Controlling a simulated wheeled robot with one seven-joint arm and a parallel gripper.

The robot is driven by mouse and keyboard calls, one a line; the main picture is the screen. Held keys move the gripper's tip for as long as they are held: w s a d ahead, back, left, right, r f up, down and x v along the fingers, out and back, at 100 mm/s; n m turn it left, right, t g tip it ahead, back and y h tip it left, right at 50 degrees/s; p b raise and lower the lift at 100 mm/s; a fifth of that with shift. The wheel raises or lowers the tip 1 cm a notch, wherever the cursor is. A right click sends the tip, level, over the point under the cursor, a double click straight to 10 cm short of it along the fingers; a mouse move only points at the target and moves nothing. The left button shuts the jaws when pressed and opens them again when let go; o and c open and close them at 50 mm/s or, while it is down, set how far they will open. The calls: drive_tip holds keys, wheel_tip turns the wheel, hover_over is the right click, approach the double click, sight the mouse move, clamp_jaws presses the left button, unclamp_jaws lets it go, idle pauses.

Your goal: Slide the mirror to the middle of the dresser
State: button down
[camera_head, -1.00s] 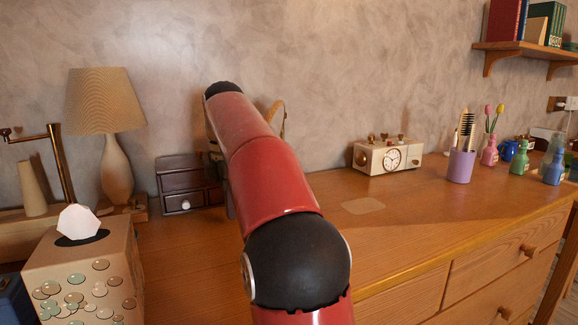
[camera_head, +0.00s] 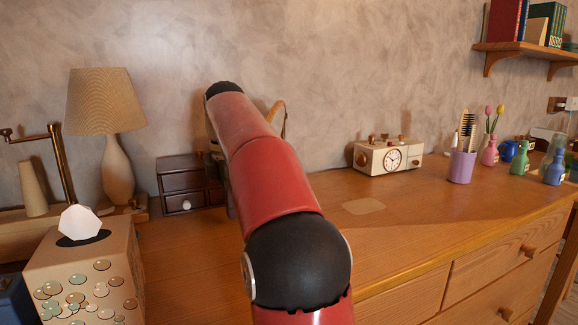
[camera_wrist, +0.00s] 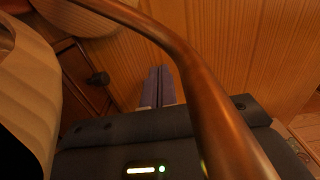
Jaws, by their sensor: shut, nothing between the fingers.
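The mirror is mostly hidden behind my arm in the head view. Only a curved tan wooden edge of what looks like the mirror (camera_head: 279,113) shows right of the arm. In the wrist view a curved brown wooden bar, probably the mirror's frame (camera_wrist: 190,75), crosses close in front of the camera. My gripper (camera_wrist: 160,75) is shut and empty, its fingers pointing toward the wood surface beside that bar. Whether they touch the mirror cannot be told. The dresser (camera_head: 430,205) has a pale square patch (camera_head: 363,206) on its top, right of my arm.
A small dark drawer box (camera_head: 180,180) and a lamp (camera_head: 117,170) stand left of my arm. A tissue box (camera_head: 85,270) is at front left. A clock radio (camera_head: 388,157), a purple cup (camera_head: 460,166) and several bottles stand at right. The top around the patch is clear.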

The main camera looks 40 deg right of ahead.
drive_tip(key=shift+s+d+p, duration=0.25)
drive_tip(key=shift+d+p, duration=0.1)
drive_tip(key=shift+d, duration=0.85)
drive_tip(key=shift+s+d+p, duration=0.25)
drive_tip(key=shift+d+p, duration=0.05)
drive_tip(key=shift+d, duration=0.9)
drive_tip(key=shift+d, duration=0.1)
drive_tip(key=shift+s+d+p, duration=0.25)
drive_tip(key=shift+d+p, duration=0.25)
drive_tip(key=shift+d, duration=0.7)
drive_tip(key=shift+s+d+p, duration=0.25)
drive_tip(key=shift+d+p, duration=0.25)
drive_tip(key=shift+d, duration=0.65)
drive_tip(key=shift+d, duration=0.1)
drive_tip(key=shift+s+d+r+p, duration=0.1)
drive_tip(key=shift+s+d+p, duration=0.1)
drive_tip(key=shift+d+p, duration=0.55)
drive_tip(key=shift+s+d+p, duration=0.15)
drive_tip(key=shift+d, duration=0.65)
drive_tip(key=shift+s+d+p, duration=0.1)
drive_tip(key=shift+d+p, duration=0.05)
drive_tip(key=shift+d, duration=0.75)
